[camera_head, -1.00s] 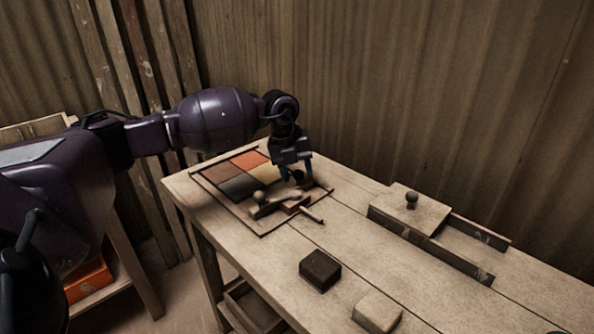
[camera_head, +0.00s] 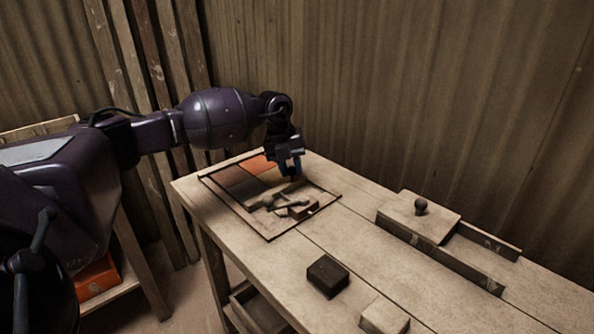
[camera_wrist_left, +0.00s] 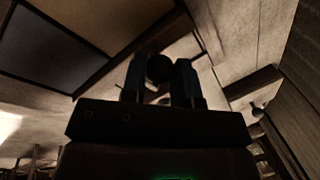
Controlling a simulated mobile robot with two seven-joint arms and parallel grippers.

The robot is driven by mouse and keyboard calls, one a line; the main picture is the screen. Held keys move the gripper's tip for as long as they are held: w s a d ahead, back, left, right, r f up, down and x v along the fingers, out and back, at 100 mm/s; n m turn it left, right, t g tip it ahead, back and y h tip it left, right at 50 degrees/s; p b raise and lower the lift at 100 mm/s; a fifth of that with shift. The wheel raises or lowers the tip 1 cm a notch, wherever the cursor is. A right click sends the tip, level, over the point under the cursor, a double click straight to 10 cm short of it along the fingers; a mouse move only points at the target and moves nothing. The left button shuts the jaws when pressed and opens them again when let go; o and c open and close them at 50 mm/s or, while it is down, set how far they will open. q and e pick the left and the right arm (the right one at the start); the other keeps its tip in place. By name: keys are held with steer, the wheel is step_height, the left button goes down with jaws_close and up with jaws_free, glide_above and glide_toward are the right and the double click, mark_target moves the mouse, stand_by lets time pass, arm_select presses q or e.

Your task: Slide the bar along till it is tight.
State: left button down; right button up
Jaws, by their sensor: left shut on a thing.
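My left gripper (camera_head: 290,170) is shut on a dark round knob (camera_wrist_left: 159,68), which shows between its two fingers in the left wrist view. The knob appears to belong to the bar; the gripper hides most of the bar in the head view. The gripper is over a framed board (camera_head: 268,239) at the left end of the bench. Coloured tiles, one of them orange (camera_head: 261,165), lie in the board's far left part. A dark tile (camera_wrist_left: 50,48) fills the upper left of the wrist view. Whether the bar touches the tiles is hidden. My right gripper is not in view.
Small wooden pieces (camera_head: 297,209) lie on the board near the gripper. A dark block (camera_head: 327,276) and a pale block (camera_head: 384,316) sit at the bench's front. A knobbed board (camera_head: 425,223) sits between two rails at the right. The bench (camera_head: 345,235) is clear between them.

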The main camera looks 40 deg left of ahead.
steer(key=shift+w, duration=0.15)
arm_select(q)
steer(key=c, duration=0.9)
jaws_free()
steer(key=shift+r, duration=0.1)
steer(key=shift+a+r, duration=0.1)
steer(key=shift+r, duration=0.25)
steer(key=p+v, duration=0.2)
steer(key=v, duration=0.8)
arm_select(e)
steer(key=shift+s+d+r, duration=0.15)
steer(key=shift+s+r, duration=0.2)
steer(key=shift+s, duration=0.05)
